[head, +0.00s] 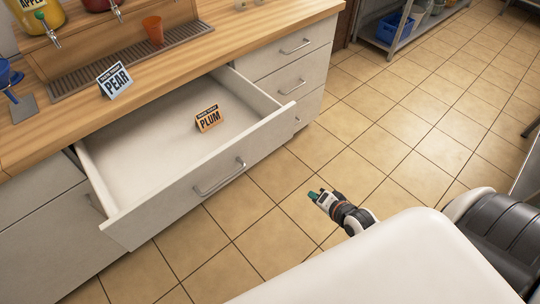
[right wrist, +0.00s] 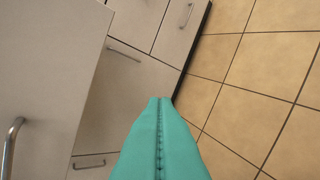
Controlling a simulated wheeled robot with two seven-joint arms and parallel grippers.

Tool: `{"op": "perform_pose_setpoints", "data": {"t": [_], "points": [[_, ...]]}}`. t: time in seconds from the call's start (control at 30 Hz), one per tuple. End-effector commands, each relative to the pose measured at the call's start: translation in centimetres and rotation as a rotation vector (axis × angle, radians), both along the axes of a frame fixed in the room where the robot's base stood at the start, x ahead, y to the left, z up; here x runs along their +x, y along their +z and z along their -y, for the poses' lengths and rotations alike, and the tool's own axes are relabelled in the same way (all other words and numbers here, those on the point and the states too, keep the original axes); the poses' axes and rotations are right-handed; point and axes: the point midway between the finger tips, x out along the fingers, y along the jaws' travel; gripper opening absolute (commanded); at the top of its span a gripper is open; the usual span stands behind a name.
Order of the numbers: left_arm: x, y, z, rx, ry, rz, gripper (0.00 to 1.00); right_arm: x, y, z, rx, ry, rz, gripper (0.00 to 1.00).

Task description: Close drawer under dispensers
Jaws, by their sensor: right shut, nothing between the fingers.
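The drawer (head: 215,195) under the dispenser counter is pulled out. Its front carries a metal bar handle (head: 219,177). Inside lies an orange sign (head: 209,117) reading PLUM. In the right wrist view, the drawer front (right wrist: 45,70) fills the left side, with its handle (right wrist: 10,148) at the lower left edge. My right gripper (head: 315,196) is to the right of the drawer front, over the floor and apart from it. Its teal fingers (right wrist: 160,140) are shut together with nothing between them. My left gripper is not in view.
The wooden counter (head: 170,75) holds dispensers, a drip tray (head: 130,60), an orange cup (head: 153,30) and a PEAR sign (head: 114,79). Shut drawers (head: 290,75) stand right of the open one. A metal shelf (head: 385,30) stands at the back. The tiled floor (head: 375,130) is clear.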

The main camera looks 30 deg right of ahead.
Motion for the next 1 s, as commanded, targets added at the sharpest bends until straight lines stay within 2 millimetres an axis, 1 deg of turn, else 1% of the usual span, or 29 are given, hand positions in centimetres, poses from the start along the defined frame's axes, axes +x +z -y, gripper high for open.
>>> {"op": "perform_pose_setpoints", "data": {"t": [0.03,0.1,0.2,0.3,0.33,0.43,0.57,1.0], "points": [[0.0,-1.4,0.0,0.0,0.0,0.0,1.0,1.3,2.2,-0.5,0.087,-0.018,0.062,0.0],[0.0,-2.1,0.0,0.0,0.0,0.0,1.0,2.6,5.6,-1.2,0.207,-0.039,0.125,0.0],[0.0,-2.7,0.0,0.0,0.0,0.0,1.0,3.5,9.3,-2.4,0.34,-0.049,0.18,0.0],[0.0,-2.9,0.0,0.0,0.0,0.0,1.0,3.9,11.5,-3.1,0.419,-0.05,0.207,0.0],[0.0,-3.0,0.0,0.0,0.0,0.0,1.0,3.9,11.8,-3.3,0.432,-0.051,0.21,0.0],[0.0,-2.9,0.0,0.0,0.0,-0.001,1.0,4.4,12.2,-3.5,0.451,-0.052,0.216,0.0],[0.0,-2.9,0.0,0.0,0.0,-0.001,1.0,5.8,11.8,-3.8,0.452,-0.053,0.218,0.0],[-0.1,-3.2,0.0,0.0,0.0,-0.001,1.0,13.6,9.3,-5.7,0.448,-0.052,0.217,0.0]]}}
